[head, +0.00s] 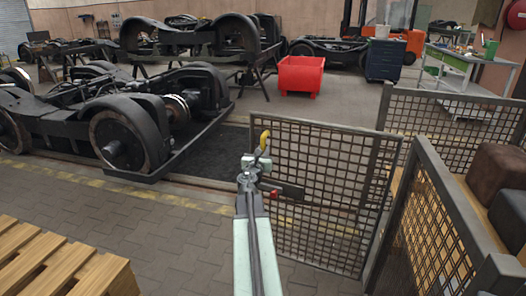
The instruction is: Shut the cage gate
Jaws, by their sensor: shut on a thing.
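The cage gate (325,133) is a dark metal frame with wire mesh, right of the picture's middle in the head view. It stands swung out at an angle from the cage's side panel (440,225). A dark plate (291,189) and a small red knob (274,194) show near the gate's left edge. My gripper (262,155) is at that free left edge, at upper height, and is shut on the gate. A yellow piece (265,140) shows at its tip. The exact contact is small and partly hidden by my arm.
A wheeled bogie (125,125) stands left beyond a yellow floor line. A wooden pallet (60,262) is at lower left. A red bin (300,75) stands behind. Paved floor left of the gate is clear.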

